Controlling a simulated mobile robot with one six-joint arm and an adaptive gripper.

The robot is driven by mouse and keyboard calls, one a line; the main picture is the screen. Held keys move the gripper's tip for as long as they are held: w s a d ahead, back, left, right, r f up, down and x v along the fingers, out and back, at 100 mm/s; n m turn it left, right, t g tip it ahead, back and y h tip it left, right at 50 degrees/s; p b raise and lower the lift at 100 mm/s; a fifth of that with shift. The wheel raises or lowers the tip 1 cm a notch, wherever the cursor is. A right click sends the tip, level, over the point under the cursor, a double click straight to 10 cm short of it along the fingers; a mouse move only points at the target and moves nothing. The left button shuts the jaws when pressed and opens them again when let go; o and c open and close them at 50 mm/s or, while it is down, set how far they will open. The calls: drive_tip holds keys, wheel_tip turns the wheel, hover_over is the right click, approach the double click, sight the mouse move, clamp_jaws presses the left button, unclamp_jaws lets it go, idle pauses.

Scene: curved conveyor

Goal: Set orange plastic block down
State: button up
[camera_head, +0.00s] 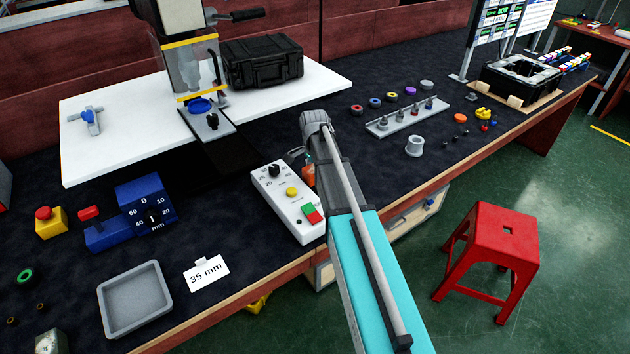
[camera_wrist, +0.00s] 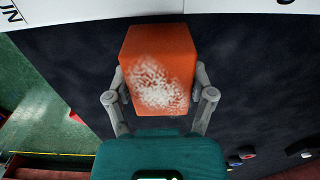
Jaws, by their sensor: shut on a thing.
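The orange plastic block (camera_wrist: 160,50) fills the middle of the wrist view, with a speckled white patch on its face. My gripper (camera_wrist: 160,82) is shut on it, one finger on each side. In the head view a small part of the orange block (camera_head: 308,176) shows to the left of my arm, just right of the white control box. My arm hides most of the block and my gripper there. The dark bench mat shows around the block in the wrist view; I cannot tell how high above it the block is.
The white control box (camera_head: 288,205) with knob and buttons is close by on the left. A grey tray (camera_head: 107,303) and a "35 mm" card (camera_head: 206,273) lie front left. A rack (camera_head: 405,117) and grey cup (camera_head: 415,146) stand to the right. A red stool (camera_head: 507,246) stands on the floor.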

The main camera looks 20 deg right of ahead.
sight(314, 179)
drive_tip(key=shift+f, duration=0.15)
drive_tip(key=shift+f+b, duration=1.75)
drive_tip(key=shift+b, duration=0.15)
drive_tip(key=shift+f, duration=0.2)
drive_tip(key=o, duration=1.1)
drive_tip(key=shift+o, duration=0.2)
drive_tip(key=shift+r, duration=0.25)
wheel_tip(314, 179, up, 12)
drive_tip(key=p, duration=1.2)
